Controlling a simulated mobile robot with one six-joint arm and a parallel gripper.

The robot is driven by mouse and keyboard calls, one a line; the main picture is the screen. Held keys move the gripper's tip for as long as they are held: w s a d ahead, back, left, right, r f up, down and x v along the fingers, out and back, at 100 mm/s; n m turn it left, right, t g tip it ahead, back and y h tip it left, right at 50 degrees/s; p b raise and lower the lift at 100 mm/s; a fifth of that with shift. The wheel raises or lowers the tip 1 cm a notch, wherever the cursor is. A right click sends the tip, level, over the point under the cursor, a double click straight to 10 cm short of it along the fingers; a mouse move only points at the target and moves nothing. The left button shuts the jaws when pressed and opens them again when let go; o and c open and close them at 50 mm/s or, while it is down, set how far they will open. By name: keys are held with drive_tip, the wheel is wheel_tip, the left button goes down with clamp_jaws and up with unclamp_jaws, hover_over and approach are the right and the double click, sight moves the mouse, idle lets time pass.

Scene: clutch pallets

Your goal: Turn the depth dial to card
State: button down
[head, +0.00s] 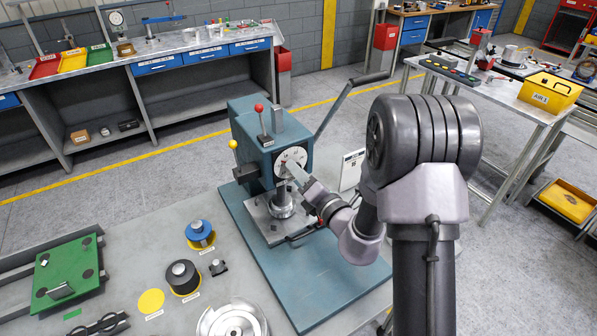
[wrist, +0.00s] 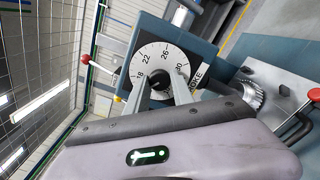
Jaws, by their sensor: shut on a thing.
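The depth dial (head: 298,153) is a white round face on the front of the blue-green press (head: 258,140). In the wrist view the dial (wrist: 153,57) shows the numbers 18, 22, 26 and 30 and a dark centre. My gripper (head: 291,168) reaches the dial from the lower right. In the wrist view the two fingers of my gripper (wrist: 161,84) lie on either side of the dial's centre, shut on its knob, which they partly hide. A white card (head: 352,169) stands to the right of the press; its print is too small to read.
The press has a red-knobbed lever (head: 260,108), a yellow-knobbed lever (head: 234,144) and a long grey handle (head: 340,103) at its right. A steel column and base plate sit below the dial. A blue pot (head: 199,231), a dark ring (head: 183,276) and a green plate (head: 66,272) lie to the left.

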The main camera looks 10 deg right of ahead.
drive_tip(key=c, duration=1.1)
unclamp_jaws()
drive_tip(key=p+v, duration=1)
drive_tip(key=v, duration=0.7)
drive_tip(key=shift+s, duration=0.15)
